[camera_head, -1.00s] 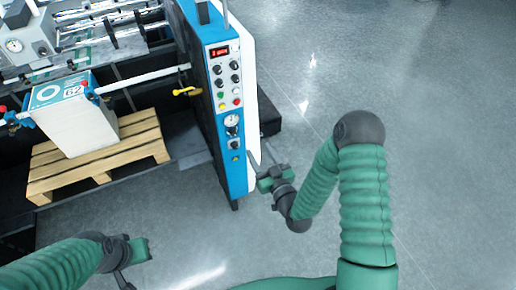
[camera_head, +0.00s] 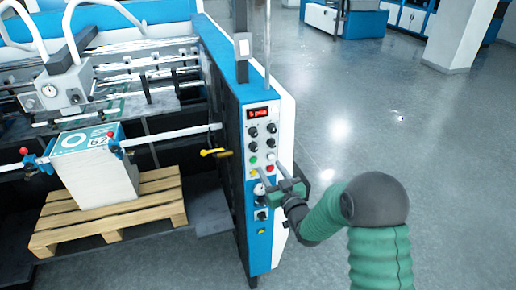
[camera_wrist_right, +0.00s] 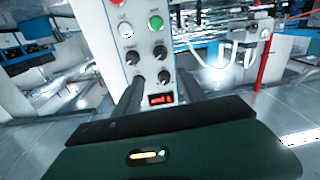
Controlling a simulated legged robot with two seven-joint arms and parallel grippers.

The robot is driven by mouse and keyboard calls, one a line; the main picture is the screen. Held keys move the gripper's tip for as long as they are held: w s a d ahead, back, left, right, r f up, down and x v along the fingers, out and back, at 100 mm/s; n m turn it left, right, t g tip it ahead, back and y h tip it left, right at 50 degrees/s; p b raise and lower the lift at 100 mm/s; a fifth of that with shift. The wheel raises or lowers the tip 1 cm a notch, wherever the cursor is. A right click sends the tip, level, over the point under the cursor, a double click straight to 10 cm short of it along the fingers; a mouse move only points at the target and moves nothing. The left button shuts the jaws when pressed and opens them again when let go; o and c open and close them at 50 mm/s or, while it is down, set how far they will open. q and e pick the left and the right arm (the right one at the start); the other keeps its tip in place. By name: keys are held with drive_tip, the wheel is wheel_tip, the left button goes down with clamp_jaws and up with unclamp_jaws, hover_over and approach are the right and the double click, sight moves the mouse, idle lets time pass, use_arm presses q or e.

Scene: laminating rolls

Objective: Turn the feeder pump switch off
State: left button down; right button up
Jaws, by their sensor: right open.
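The blue and white control panel (camera_head: 258,125) stands at the end of the machine. It carries several black rotary switches (camera_head: 271,128) under a red display (camera_head: 258,113), and another black switch (camera_head: 261,215) below the gauge. The labels are too small to tell which is the feeder pump switch. My right gripper (camera_head: 274,170) is open and empty in front of the panel's lower buttons. In the right wrist view, the panel appears upside down, with black switches (camera_wrist_right: 164,76) between and beyond the fingers (camera_wrist_right: 160,82). Contact cannot be told. My left gripper is out of view.
A yellow handle (camera_head: 215,152) sticks out left of the panel. A white stack (camera_head: 105,185) stands on a wooden pallet (camera_head: 110,222) at the left. The grey floor (camera_head: 350,140) right of the machine is clear.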

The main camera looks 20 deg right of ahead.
drive_tip(key=p, duration=0.2)
approach(255, 150)
drive_tip(key=w, duration=0.5)
drive_tip(key=w+p, duration=0.1)
drive_tip(key=w, duration=0.1)
drive_tip(key=w+a, duration=0.1)
drive_tip(key=w, duration=0.1)
drive_tip(key=shift+w+f, duration=0.2)
drive_tip(key=shift+w, duration=0.05)
drive_tip(key=shift+a+r, duration=0.1)
drive_tip(key=shift+r, duration=0.05)
drive_tip(key=shift+s+a+r, duration=0.1)
drive_tip(key=shift+s+r, duration=0.1)
drive_tip(key=shift+s, duration=0.1)
drive_tip(key=shift+s+r, duration=0.15)
drive_tip(key=shift+s, duration=0.15)
drive_tip(key=shift+w+d+f, duration=0.4)
drive_tip(key=shift+w+d, duration=0.05)
drive_tip(key=shift+d, duration=0.05)
drive_tip(key=c, duration=0.7)
drive_tip(key=shift+a+r, duration=0.1)
clamp_jaws()
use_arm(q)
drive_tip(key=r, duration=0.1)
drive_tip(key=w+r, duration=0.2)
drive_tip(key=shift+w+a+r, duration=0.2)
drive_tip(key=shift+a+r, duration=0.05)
use_arm(e)
drive_tip(key=shift+a, duration=0.2)
